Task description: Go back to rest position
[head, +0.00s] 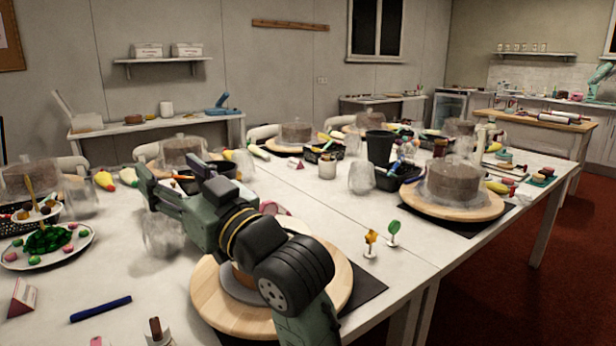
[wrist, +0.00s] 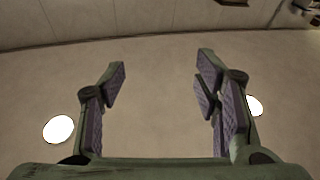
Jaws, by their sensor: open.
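My gripper (head: 168,180) is raised over the near end of the long white table in the head view, with its fingers toward the left. In the wrist view my gripper (wrist: 160,78) has its two padded fingers wide apart with nothing between them. Behind the fingers is a plain beige surface with two bright white ovals. My arm covers much of the nearest round wooden turntable (head: 210,302) and the brown cake on it.
Another turntable (head: 450,205) with a brown cake (head: 453,181) stands at the right. A plate of green and pink sweets (head: 47,240) and a blue pen (head: 101,308) lie at the left. Clear glasses (head: 362,178) and small flower picks (head: 371,242) stand on the table (head: 330,221).

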